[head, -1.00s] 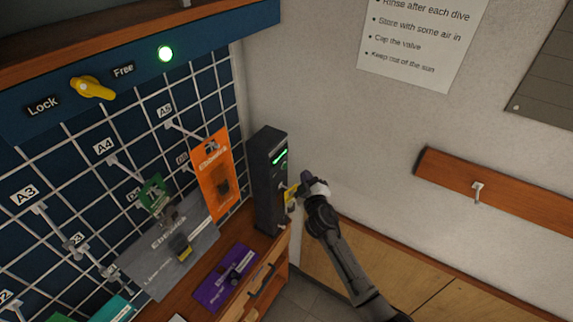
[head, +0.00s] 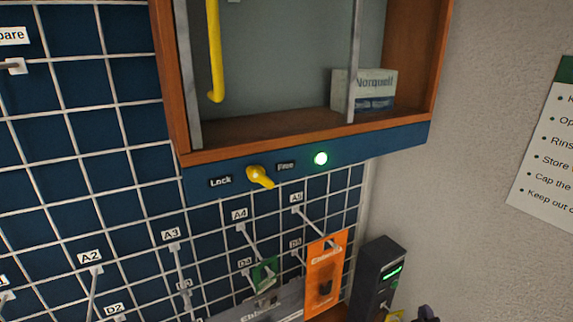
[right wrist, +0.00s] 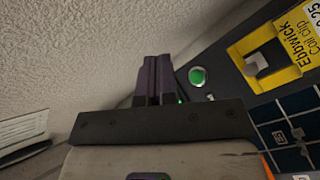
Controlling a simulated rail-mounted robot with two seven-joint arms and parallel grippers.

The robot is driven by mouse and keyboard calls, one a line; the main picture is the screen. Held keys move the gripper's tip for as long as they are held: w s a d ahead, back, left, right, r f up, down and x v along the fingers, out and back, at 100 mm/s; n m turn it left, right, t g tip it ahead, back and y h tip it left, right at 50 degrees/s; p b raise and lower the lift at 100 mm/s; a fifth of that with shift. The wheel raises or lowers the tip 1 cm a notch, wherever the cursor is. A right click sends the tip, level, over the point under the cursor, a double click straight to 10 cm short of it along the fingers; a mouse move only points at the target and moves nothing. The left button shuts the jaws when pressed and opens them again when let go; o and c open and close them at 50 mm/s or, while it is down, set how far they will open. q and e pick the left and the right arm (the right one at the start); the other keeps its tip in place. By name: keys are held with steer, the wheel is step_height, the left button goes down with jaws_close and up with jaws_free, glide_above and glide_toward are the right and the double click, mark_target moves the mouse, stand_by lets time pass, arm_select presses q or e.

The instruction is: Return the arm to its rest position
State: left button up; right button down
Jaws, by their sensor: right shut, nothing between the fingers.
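My right gripper (head: 426,313) just shows at the bottom edge of the head view, right of a dark box with a green display (head: 377,277). In the right wrist view its two fingers (right wrist: 152,78) are together with nothing between them. A round green button or light (right wrist: 197,77) shows beside the fingertips; I cannot tell whether they touch anything. A yellow card marked Ebbwick Coil clip (right wrist: 285,45) is at the upper right of that view. The rest of my right arm is out of the head view. My left gripper is not in view.
A wooden cabinet (head: 303,142) with a Norquell box (head: 375,90) hangs above the blue grid wall (head: 128,190). A yellow lever (head: 260,177) sits between Lock and Free labels, near a lit green lamp (head: 320,158). An orange card (head: 325,270) hangs beside the dark box.

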steer(key=s+a+r+m+g+y+p, duration=0.15)
steer(key=s+a+g+y, duration=0.25)
steer(key=s+a, duration=0.55)
steer(key=s+a+m+g+y+p, duration=0.1)
steer(key=s+a+m+g+y, duration=0.2)
steer(key=s+a, duration=0.65)
steer(key=s+f+n+g+p, duration=0.1)
steer(key=s+f+g, duration=0.1)
steer(key=s, duration=0.8)
steer(key=s+a+f+g+y+p, duration=0.1)
steer(key=s+f+g, duration=0.2)
steer(key=s, duration=0.8)
step_height(320, 180, down, 2)
steer(key=shift+s+f+n+g, duration=0.2)
steer(key=shift+f+n+g, duration=0.05)
steer(key=shift+n+g, duration=0.1)
steer(key=shift+a, duration=0.1)
